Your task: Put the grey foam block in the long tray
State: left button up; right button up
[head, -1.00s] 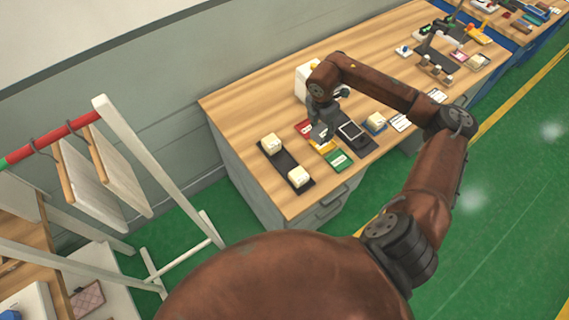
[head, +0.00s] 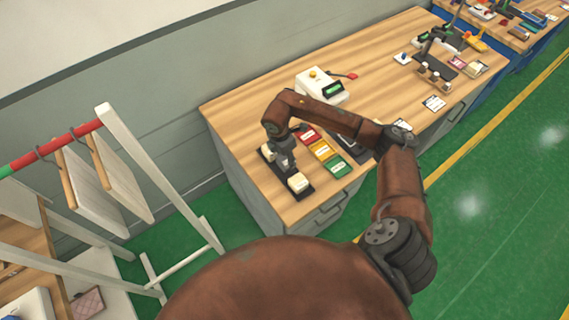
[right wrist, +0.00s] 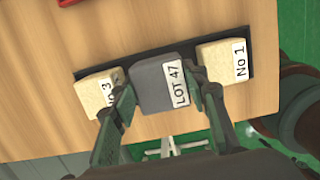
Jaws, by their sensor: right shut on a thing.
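The grey foam block (right wrist: 160,82), labelled LOT 47, is between the fingers of my right gripper (right wrist: 166,98) in the right wrist view. The gripper is shut on it. The block is over the middle of the long black tray (right wrist: 249,60), between a cream block marked No 3 (right wrist: 97,92) and one marked No 1 (right wrist: 222,62). I cannot tell whether it touches the tray floor. In the head view my right gripper (head: 287,160) is over the tray's middle and largely hides the block. My left gripper is not in view.
Red (head: 309,134), yellow (head: 322,150) and green (head: 339,167) cards lie right of the tray. A white device (head: 321,86) stands behind. A white rack (head: 160,180) with hanging panels stands left of the table. The table's middle is fairly clear.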

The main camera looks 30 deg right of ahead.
aim_at(284, 164)
jog(key=shift+a+f, duration=0.3)
jog(key=shift+a, duration=0.05)
jog(key=shift+f, duration=1.65)
jog(key=shift+f, duration=0.1)
jog(key=o, duration=0.7)
jog(key=shift+w, duration=0.1)
jog(key=shift+o, duration=0.2)
jog(key=r, duration=0.4)
jog(key=a+r, duration=0.1)
jog(key=r, duration=0.7)
jog(key=shift+a+r, duration=0.1)
jog(key=shift+a, duration=0.3)
